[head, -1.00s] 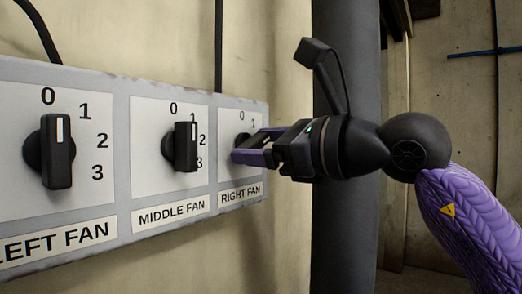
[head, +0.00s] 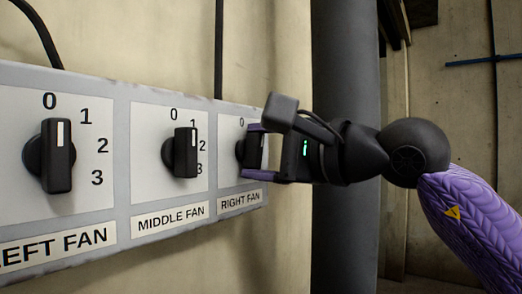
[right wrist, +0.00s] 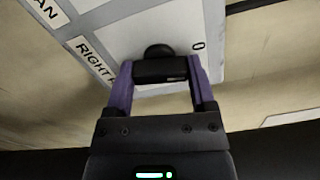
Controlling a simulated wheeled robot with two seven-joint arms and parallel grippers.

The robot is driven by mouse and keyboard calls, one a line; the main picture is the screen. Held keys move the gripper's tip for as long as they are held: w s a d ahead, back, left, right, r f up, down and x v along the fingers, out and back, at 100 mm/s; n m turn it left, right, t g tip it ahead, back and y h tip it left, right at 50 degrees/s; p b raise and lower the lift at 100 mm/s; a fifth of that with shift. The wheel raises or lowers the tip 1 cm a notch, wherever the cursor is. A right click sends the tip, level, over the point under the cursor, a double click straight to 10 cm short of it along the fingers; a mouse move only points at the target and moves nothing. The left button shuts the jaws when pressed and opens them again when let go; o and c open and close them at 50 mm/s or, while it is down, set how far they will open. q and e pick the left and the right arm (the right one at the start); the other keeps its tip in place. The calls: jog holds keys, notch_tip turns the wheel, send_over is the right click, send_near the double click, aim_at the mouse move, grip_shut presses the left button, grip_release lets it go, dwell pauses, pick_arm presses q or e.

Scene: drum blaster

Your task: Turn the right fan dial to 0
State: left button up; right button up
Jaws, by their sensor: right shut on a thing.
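The right fan dial (head: 249,152) is a black knob on the panel section labelled RIGHT FAN. It is partly hidden by my right gripper (head: 256,151) in the head view. In the right wrist view the dial (right wrist: 160,69) sits between the two purple fingers of the right gripper (right wrist: 160,80), which is shut on it across its long bar. The digit 0 (right wrist: 198,45) shows to the right of the dial there. The dial's white pointer mark is not clear enough to read. My left gripper is not in view.
The grey panel (head: 121,170) also bears the left fan dial (head: 57,157) and the middle fan dial (head: 184,153), both apart from my gripper. A dark pillar (head: 343,60) stands behind my right wrist. Black cables run down the wall above the panel.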

jog(key=shift+n, duration=1.1)
jog(key=o, duration=1.2)
jog(key=shift+s+d+f, duration=0.1)
jog(key=shift+s+d, duration=0.05)
jog(key=shift+d, duration=0.05)
jog(key=b+v, duration=0.4)
jog(key=v, duration=0.5)
jog(key=shift+s+d, duration=0.15)
